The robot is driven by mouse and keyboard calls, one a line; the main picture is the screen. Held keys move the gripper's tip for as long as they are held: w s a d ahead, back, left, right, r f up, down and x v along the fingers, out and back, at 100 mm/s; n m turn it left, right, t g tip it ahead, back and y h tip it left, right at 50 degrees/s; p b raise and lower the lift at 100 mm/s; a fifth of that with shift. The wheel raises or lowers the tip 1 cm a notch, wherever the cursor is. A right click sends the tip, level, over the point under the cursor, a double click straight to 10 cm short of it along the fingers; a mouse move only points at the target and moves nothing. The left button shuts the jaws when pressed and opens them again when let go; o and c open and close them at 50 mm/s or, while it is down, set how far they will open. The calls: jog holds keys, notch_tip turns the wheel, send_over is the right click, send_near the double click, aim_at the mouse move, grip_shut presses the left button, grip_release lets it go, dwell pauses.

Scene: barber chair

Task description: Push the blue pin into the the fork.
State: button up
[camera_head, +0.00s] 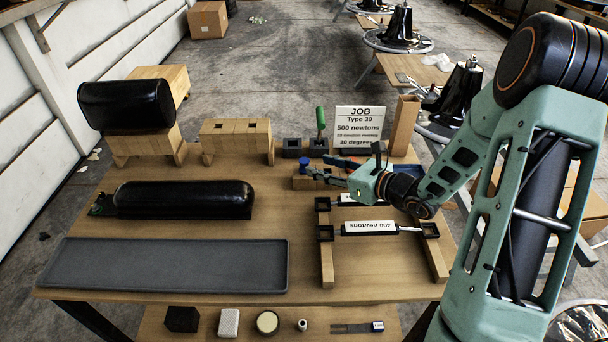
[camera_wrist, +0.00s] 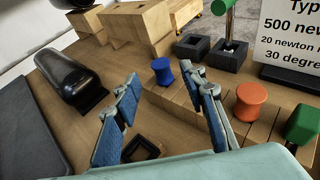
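The blue pin (camera_head: 305,163) is a waisted spool shape, upright at the left end of a wooden block (camera_head: 303,184). My gripper (camera_head: 319,167) is open just right of the pin, its fingers pointing left. In the wrist view the blue pin (camera_wrist: 162,72) shows between the tips of my open gripper (camera_wrist: 164,82), in line with the gap; I cannot tell whether either finger touches it. Nothing is held. I cannot make out for sure which part is the fork; a dark square socket (camera_wrist: 142,149) lies below the fingers in the wrist view.
An orange pin (camera_wrist: 250,101) and a green pin (camera_wrist: 302,123) stand right of my fingers. A strut labelled 400 newtons (camera_head: 370,228) lies on wooden rails. A green-handled tool (camera_head: 320,120) and job sign (camera_head: 360,124) stand behind. A grey tray (camera_head: 165,266) lies front left.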

aim_at(307, 162)
jog(key=b+x, duration=0.1)
jog(key=x, duration=0.5)
jog(key=shift+s+f, duration=0.1)
jog(key=shift+d, duration=0.1)
grip_shut()
